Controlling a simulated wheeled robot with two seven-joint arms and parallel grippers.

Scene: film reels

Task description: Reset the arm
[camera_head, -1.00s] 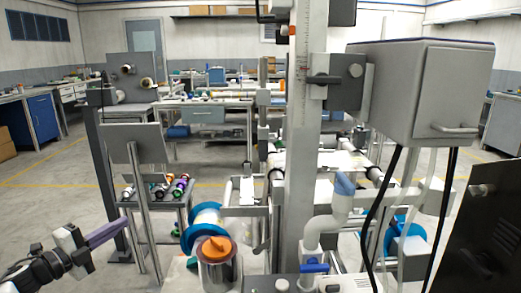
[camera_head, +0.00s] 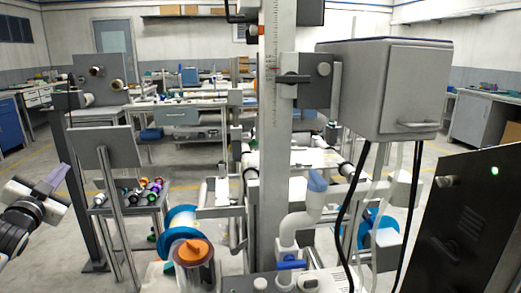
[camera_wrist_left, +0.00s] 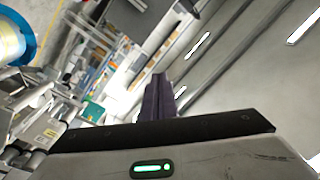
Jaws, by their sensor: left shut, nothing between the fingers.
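My left gripper (camera_head: 57,174) is at the left edge of the head view, its purple-grey fingers pointing up and to the right. It is shut and empty, in free air left of the grey panel on its stand. In the left wrist view its fingers (camera_wrist_left: 158,98) show together, pointing toward the ceiling and the far shelving. My right gripper is in neither view.
A blue-flanged reel (camera_head: 181,222) and an orange-topped canister (camera_head: 193,262) stand at the front centre. A grey panel (camera_head: 105,146) and a rack of small spools (camera_head: 146,190) stand near my left arm. A grey box (camera_head: 388,85) hangs at the right.

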